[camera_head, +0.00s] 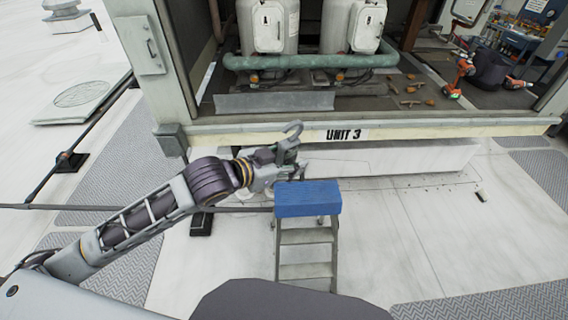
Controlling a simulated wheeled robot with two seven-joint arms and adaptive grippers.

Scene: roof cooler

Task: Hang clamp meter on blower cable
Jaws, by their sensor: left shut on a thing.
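The clamp meter (288,146) is in my left gripper (290,163), in front of the cooler's lower edge and left of the UNIT 3 label. Its grey curved jaw points up and its dark body is partly hidden by the fingers. The left gripper is shut on it, above and slightly left of the blue-topped step stool. I cannot make out the blower cable for sure; a thin dark line runs along the white panel right of the gripper. My right gripper is not in view.
The step stool (306,198) stands in front of the cooler unit (440,130). Inside are two pale tanks (268,25) and a green pipe (310,61). Orange tools (466,72) lie at the right. A dark rail (75,150) stands at the left. The roof at right is mostly clear.

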